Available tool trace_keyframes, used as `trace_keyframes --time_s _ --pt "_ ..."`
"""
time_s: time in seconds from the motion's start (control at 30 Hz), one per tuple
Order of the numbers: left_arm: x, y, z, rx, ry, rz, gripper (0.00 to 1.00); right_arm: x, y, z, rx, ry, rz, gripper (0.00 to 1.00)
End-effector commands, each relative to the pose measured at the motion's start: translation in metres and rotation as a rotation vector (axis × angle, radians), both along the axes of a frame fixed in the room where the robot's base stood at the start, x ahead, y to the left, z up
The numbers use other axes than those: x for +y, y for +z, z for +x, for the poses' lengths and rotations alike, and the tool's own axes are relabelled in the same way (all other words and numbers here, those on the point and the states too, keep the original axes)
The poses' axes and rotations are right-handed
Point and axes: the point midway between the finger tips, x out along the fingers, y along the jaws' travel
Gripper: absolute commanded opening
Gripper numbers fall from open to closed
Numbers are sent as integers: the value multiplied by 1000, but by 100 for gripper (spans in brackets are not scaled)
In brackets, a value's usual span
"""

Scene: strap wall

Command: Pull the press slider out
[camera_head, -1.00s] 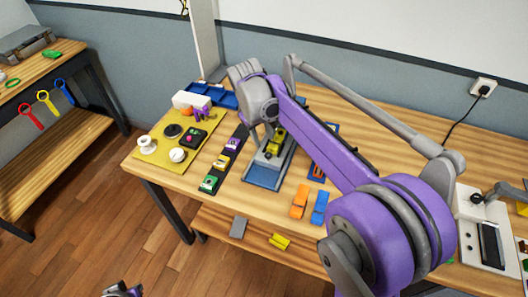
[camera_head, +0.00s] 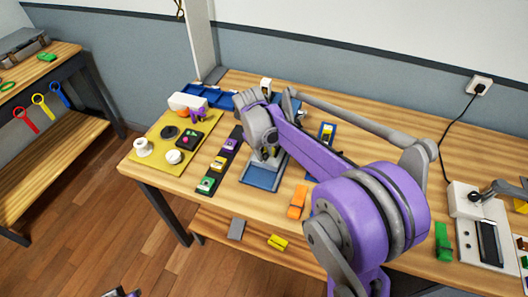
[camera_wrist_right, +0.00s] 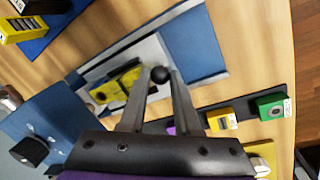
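The press (camera_head: 261,178) stands mid-table, with a blue base and grey frame, mostly covered by my right arm in the head view. In the right wrist view, its blue plate (camera_wrist_right: 203,42) and a yellow block (camera_wrist_right: 110,92) on the grey part show. A dark round knob (camera_wrist_right: 159,74), which looks like the slider's handle, sits between the fingertips of my right gripper (camera_wrist_right: 158,80). Whether the fingers touch the knob is unclear. In the head view my right gripper (camera_head: 268,154) is over the press, its fingers mostly hidden. My left gripper (camera_head: 122,292) barely shows at the bottom edge.
A black strip with coloured blocks (camera_head: 219,163) lies left of the press. A yellow board (camera_head: 160,143) with knobs and buttons is farther left. An orange clip (camera_head: 297,202) lies front right, a green one (camera_head: 443,241) farther right. A white socket box (camera_head: 465,200) stands at right.

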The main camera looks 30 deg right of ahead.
Motion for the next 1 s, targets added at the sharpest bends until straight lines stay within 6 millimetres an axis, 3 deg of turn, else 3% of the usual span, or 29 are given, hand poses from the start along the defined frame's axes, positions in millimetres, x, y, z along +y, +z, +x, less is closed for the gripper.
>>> trace_keyframes --time_s 0.07,1.0 --pt "0 0 0 0 0 0 0 0 0 0 0 0 0 0" --pt "0 0 0 0 0 0 0 0 1 0 0 0 -1 0"
